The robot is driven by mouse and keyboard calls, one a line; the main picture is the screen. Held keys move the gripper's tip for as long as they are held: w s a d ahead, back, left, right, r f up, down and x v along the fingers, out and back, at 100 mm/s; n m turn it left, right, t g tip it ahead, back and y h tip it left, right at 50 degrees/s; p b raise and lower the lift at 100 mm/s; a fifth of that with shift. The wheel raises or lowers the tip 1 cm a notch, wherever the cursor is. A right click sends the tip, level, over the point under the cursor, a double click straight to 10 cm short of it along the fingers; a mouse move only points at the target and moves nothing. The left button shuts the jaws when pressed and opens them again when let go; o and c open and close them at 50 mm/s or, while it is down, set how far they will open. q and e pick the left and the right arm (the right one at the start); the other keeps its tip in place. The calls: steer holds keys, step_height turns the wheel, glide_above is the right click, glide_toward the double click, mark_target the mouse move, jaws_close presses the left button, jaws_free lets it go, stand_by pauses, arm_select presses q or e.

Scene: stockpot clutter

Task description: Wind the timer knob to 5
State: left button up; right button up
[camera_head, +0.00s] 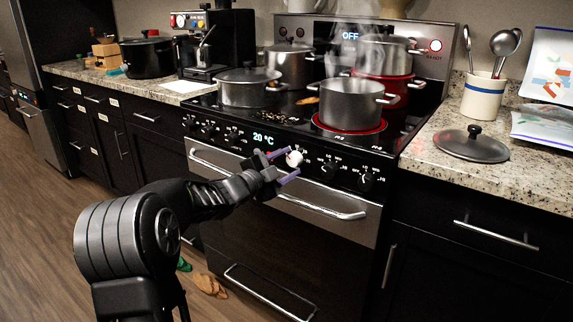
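A pale white knob (294,159) sits on the oven's black front panel, right of the lit "20 °C" display (263,138). It is the only white knob in the row; its number marks are too small to read. My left gripper (289,163) is in front of the panel at this knob. Its two purple-tipped fingers are spread, one above left of the knob and one below right, with a gap visible around the knob. My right gripper is not in view.
Black knobs (328,169) flank the white one, and the oven handle (322,208) runs just below. A steaming pot (350,106) stands on a glowing red burner, with several other pots behind. A lid (470,148) lies on the right counter.

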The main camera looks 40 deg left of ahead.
arm_select(q)
steer(key=shift+o, duration=0.5)
steer(key=s, duration=0.7)
steer(key=shift+s+r+p, duration=0.2)
steer(key=shift+s+p, duration=0.2)
steer(key=shift+a, duration=0.1)
